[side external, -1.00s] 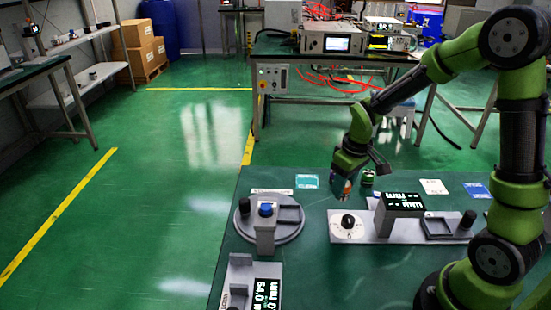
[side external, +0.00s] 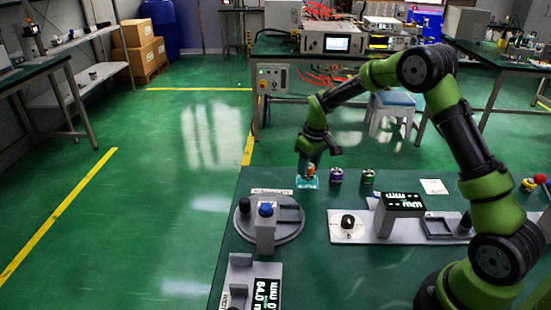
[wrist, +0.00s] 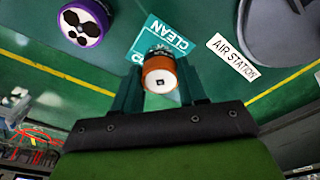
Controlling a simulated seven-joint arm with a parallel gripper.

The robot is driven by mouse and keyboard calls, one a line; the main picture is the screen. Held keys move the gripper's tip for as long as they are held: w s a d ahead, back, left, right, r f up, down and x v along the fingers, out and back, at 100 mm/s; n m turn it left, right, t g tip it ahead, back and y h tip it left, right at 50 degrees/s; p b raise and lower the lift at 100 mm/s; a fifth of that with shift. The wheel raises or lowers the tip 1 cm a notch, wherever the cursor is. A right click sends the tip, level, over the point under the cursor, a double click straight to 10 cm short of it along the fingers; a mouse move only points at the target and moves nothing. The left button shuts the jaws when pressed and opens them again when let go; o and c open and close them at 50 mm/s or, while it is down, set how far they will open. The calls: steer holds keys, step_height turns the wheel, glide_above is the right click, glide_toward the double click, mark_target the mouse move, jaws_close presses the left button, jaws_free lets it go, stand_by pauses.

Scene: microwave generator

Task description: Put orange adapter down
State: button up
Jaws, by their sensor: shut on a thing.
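My gripper (side external: 306,169) is shut on the orange adapter (side external: 311,170) at the far edge of the green table. The adapter also shows in the wrist view (wrist: 159,76), with an orange band and a white face with a small dark square, between my fingers. It is over the teal card marked CLEAN (side external: 308,183), which also shows in the wrist view (wrist: 163,35). I cannot tell whether the adapter touches the card.
A purple adapter (side external: 336,176) and a green one (side external: 368,178) stand to the right. The AIR STATION label (side external: 272,191) and round grey station (side external: 288,228) are nearby. A grey fixture with a display (side external: 402,203) stands to the right. The table's far edge is close.

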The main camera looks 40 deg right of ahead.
mark_target(312, 168)
steer(key=shift+f, duration=0.6)
steer(key=shift+f, duration=0.15)
steer(key=o, duration=1.1)
steer(key=shift+o, duration=0.2)
steer(key=s+a+r+m+t, duration=0.1)
steer(key=s+a+r, duration=0.15)
steer(key=r, duration=0.75)
steer(key=s+a+r+t, duration=0.15)
steer(key=s+r, duration=0.25)
steer(key=r, duration=0.5)
steer(key=s+a+r+m+t+y, duration=0.1)
steer(key=s+a, duration=0.3)
steer(key=s, duration=0.6)
steer(key=s+a+r+m+t+y, duration=0.1)
steer(key=s+a, duration=0.4)
steer(key=s, duration=0.5)
steer(key=shift+r+m+t, duration=0.5)
steer(key=shift+r+t, duration=0.15)
steer(key=shift+r, duration=0.1)
